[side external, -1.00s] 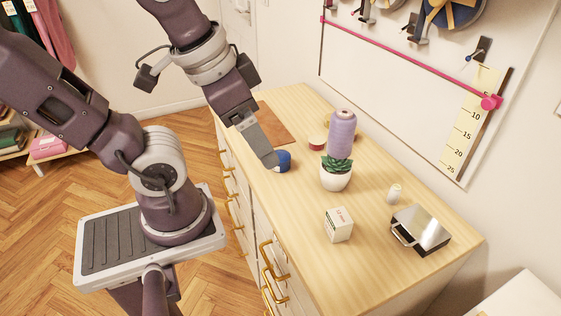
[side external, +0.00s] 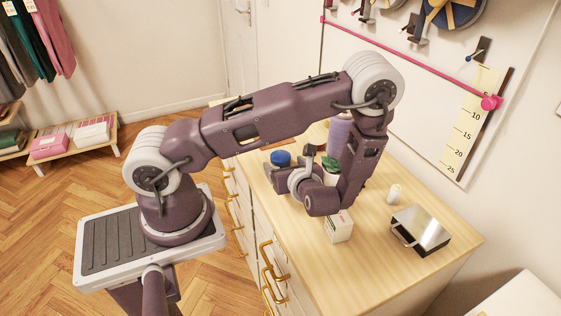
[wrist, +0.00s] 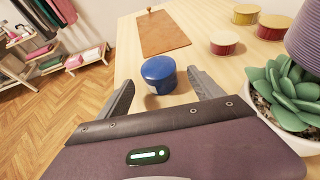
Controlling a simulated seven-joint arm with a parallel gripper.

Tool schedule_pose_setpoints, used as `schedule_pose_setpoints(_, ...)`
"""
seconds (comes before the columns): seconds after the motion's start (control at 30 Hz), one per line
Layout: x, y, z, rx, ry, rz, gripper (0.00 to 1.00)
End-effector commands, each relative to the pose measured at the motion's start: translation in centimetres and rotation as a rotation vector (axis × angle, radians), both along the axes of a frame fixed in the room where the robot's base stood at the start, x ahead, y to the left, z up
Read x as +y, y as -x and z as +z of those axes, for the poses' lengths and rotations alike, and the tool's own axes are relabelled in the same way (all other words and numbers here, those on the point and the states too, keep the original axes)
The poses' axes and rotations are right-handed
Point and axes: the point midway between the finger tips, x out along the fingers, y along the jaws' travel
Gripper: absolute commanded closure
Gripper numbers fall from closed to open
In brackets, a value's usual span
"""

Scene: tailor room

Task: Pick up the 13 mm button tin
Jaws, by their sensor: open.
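A round tin with a blue lid (wrist: 158,70) stands upright on the wooden dresser top. It also shows in the side view (side external: 281,156), close beyond my wrist. No size label is readable on it, so I cannot tell whether it is the 13 mm one. My gripper (wrist: 161,80) is open, and nothing is held. In the wrist view its fingers point towards the blue tin, one on each side. I cannot tell how far the tips are from it.
A succulent in a white pot (wrist: 283,110) stands close right of my gripper, with a lilac thread cone (side external: 340,131) beside it. A brown leather mat (wrist: 163,34) lies beyond the tin. A white box (side external: 338,227), small white spool (side external: 394,194) and metal case (side external: 421,229) stand nearer.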

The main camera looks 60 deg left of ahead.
Motion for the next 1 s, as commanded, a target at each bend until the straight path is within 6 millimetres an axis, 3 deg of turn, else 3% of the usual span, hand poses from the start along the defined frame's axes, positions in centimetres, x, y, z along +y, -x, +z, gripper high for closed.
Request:
schedule_pose_setpoints(0.2,3.7,-0.5,-1.4,0.001,0.000,0.005,0.24)
schedule_pose_setpoints(0.5,4.5,-0.7,-1.7,-0.002,0.001,0.003,0.26)
schedule_pose_setpoints(0.83,4.5,-0.6,-1.7,-0.001,0.001,0.004,0.91)
schedule_pose_setpoints(1.0,4.5,-0.6,-1.6,-0.002,0.000,0.004,0.94)
